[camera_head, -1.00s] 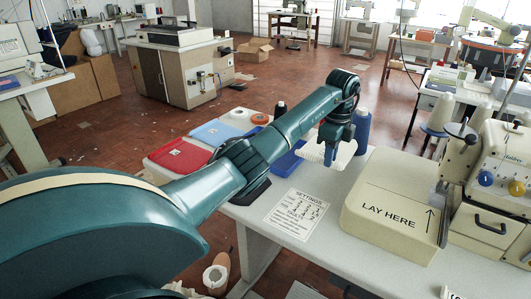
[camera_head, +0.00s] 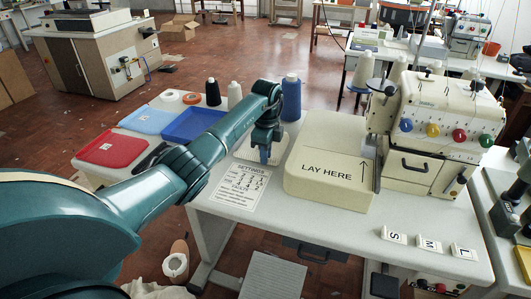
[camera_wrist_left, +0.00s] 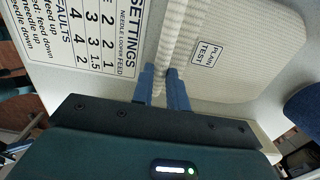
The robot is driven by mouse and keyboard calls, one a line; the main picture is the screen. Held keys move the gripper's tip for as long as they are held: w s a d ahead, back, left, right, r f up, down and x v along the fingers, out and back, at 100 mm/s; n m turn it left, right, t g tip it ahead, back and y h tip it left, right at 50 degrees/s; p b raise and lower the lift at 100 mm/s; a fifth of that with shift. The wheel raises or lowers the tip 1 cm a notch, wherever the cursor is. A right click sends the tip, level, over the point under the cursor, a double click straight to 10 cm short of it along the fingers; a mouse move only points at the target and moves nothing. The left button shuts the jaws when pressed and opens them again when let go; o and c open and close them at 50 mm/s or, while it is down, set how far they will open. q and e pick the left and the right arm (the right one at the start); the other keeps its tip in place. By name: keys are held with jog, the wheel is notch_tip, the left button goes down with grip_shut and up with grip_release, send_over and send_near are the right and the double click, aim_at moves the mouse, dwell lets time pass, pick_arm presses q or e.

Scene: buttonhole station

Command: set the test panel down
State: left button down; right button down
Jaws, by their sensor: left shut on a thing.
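The test panel is a cream, ribbed cloth panel (camera_wrist_left: 250,50) with a small "PLAIN TEST" label and a thick ridge. My left gripper (camera_wrist_left: 163,82) is shut on the ridge, one blue finger on each side. In the head view the panel (camera_head: 244,151) shows partly behind my left gripper (camera_head: 265,153), at the left side of the cream block marked "LAY HERE" (camera_head: 322,192). I cannot tell whether the panel touches the table. The top of the block is bare apart from its lettering and arrow. My right gripper is not in view.
The settings sheet (camera_head: 240,188) lies in front of the panel. A blue thread cone (camera_head: 291,98) stands behind. The sewing machine (camera_head: 425,125) is right of the block. Red (camera_head: 110,149) and blue (camera_head: 192,124) trays are on the left. S, M and L markers (camera_head: 429,243) stand near the front edge.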

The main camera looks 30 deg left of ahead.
pick_arm(q)
jog(key=shift+f, duration=0.1)
jog(key=c, duration=1.4)
grip_release()
notch_tip(320, 180, up, 12)
jog(key=shift+d+r, duration=0.1)
jog(key=shift+r, duration=0.05)
